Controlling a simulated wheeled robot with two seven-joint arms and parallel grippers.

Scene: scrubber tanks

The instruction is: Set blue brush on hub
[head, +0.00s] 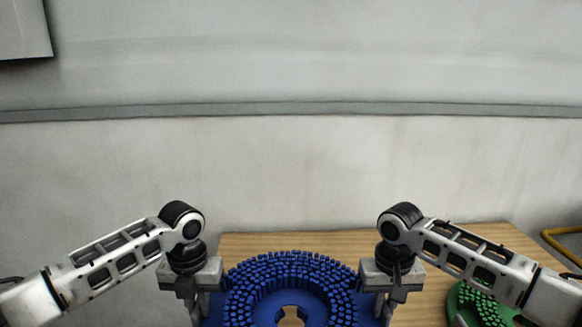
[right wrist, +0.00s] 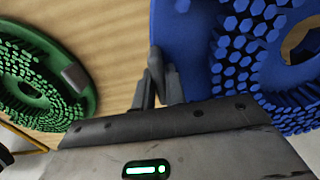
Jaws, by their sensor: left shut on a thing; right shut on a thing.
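The blue brush (head: 290,268), a round disc with thick blue bristles facing up and a hole in its middle, is at the bottom centre of the head view. My left gripper (head: 203,306) is shut on its left edge. My right gripper (head: 385,306) is shut on its right edge. In the right wrist view, the right gripper's fingers (right wrist: 162,85) pinch the rim of the blue brush (right wrist: 240,50). The brush's front part is cut off by the frame. I cannot make out a hub in either view.
A green brush (head: 478,304) lies on the wooden table (head: 460,238) at the right, partly behind my right arm; it also shows in the right wrist view (right wrist: 45,90). A yellow bar (head: 562,231) is at the far right. A plain wall (head: 290,165) stands behind the table.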

